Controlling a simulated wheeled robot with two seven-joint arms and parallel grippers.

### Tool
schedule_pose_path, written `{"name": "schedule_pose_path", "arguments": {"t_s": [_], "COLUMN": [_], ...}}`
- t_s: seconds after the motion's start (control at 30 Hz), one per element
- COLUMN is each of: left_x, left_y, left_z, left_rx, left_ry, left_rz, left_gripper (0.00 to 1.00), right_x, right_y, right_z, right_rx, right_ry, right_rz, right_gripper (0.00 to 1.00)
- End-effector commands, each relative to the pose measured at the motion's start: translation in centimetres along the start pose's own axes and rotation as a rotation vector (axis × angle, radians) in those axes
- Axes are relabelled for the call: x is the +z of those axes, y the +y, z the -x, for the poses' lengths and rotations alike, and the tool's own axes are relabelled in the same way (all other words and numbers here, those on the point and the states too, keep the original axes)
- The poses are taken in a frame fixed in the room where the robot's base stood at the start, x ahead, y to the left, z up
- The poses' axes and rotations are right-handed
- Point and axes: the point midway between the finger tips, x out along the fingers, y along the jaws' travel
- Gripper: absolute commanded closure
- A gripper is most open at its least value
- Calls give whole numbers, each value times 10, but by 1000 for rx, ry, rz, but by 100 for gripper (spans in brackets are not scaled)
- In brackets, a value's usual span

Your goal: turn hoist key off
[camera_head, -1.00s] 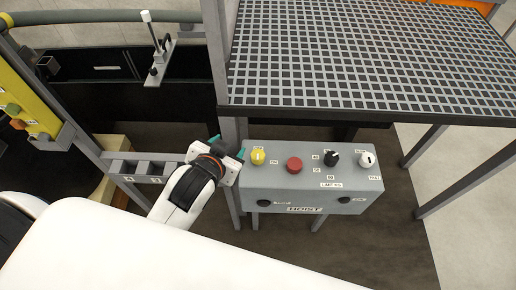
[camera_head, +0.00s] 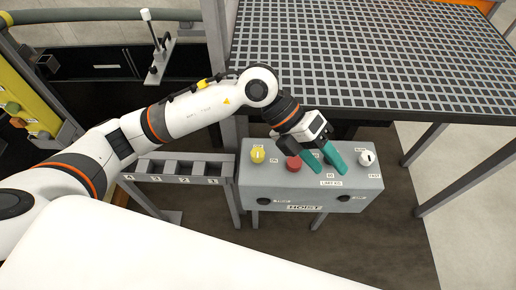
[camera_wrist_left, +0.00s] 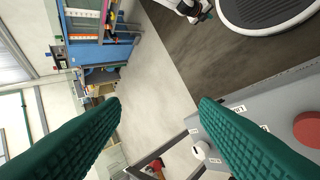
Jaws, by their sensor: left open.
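The grey hoist box (camera_head: 225,175) carries a yellow knob (camera_head: 257,155) with an ON label beside it, at the left of its top; I take this as the hoist key. A red button (camera_head: 293,163) is to its right; it also shows in the left wrist view (camera_wrist_left: 308,128). My left gripper (camera_head: 329,169) is open and empty over the right half of the box, right of the yellow knob. Its teal fingers hide the black knob. In the left wrist view its fingers (camera_wrist_left: 157,103) are wide apart.
A white knob (camera_head: 366,158) stands at the box's right end. A metal grating platform (camera_head: 370,60) lies behind and above the box. A grey slotted rack (camera_head: 185,168) is left of the box, under my left arm. Grey posts stand near; open floor lies to the right.

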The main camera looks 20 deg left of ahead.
Motion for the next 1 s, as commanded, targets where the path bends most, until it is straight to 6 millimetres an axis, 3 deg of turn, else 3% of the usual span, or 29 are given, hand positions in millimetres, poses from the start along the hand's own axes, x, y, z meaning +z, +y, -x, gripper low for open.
{"name": "schedule_pose_path", "arguments": {"t_s": [0.03,0.1,0.2,0.3,0.4,0.57,1.0], "left_x": [-6,-10,-15,-17,-17,-16,-7], "left_y": [-30,-67,-105,-126,-134,-146,-208], "left_z": [13,34,70,97,110,104,52], "left_rx": [-178,-398,-648,-806,-879,-892,-888], "left_ry": [-18,-38,-43,-38,-34,-38,-40], "left_rz": [3,29,79,125,150,158,155], "left_gripper": [44,44,44,44,44,44,44], "right_x": [0,0,0,0,0,0,2], "right_y": [0,0,0,0,0,0,0], "right_z": [0,0,0,0,0,5,27], "right_rx": [0,0,0,0,0,0,0], "right_ry": [0,0,0,0,0,0,0], "right_rz": [0,0,0,0,0,1,1], "right_gripper": [100,100,100,100,100,100,100]}}
